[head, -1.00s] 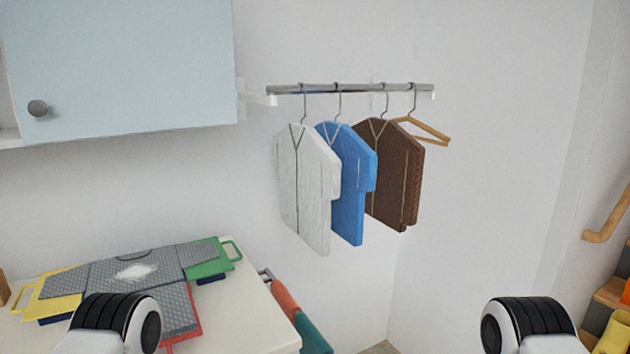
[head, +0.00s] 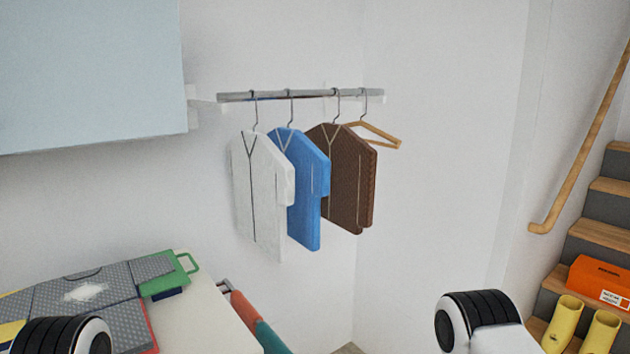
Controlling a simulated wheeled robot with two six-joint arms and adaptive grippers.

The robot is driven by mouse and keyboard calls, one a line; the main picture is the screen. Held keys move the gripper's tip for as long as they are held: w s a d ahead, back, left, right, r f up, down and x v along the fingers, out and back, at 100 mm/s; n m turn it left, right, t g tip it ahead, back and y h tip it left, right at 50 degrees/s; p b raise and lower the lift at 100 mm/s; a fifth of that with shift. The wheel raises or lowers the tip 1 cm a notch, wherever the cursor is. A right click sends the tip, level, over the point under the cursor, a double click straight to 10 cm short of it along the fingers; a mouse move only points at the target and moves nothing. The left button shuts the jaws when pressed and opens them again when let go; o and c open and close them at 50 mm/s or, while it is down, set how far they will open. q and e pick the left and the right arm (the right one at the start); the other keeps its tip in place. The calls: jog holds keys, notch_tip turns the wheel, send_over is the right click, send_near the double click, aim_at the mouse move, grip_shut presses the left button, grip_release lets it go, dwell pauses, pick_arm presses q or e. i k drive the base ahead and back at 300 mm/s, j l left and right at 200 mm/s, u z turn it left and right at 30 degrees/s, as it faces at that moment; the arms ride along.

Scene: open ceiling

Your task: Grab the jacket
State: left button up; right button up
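Three garments hang on a metal rail on the back wall in the head view. A white one (head: 258,195) is at the left, a blue one (head: 309,215) is in the middle, and a brown jacket (head: 352,188) is at the right. The blue one partly covers the brown jacket. Parts of my two arms show at the bottom edge, at the lower left and lower right, well below and apart from the garments. Neither gripper is in view.
An empty wooden hanger (head: 378,134) hangs right of the jacket on the rail (head: 300,95). A white table (head: 215,325) with a grey folding board (head: 85,293) stands at lower left. A pale blue cabinet (head: 90,75) is above. Stairs (head: 603,232) with yellow boots (head: 563,322) are at right.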

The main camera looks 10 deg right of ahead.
aim_at(349, 206)
jog(key=i+l+z, duration=0.2)
jog(key=l+z, duration=0.2)
jog(key=i+l+z, duration=0.2)
jog(key=z, duration=0.25)
jog(key=i, duration=0.05)
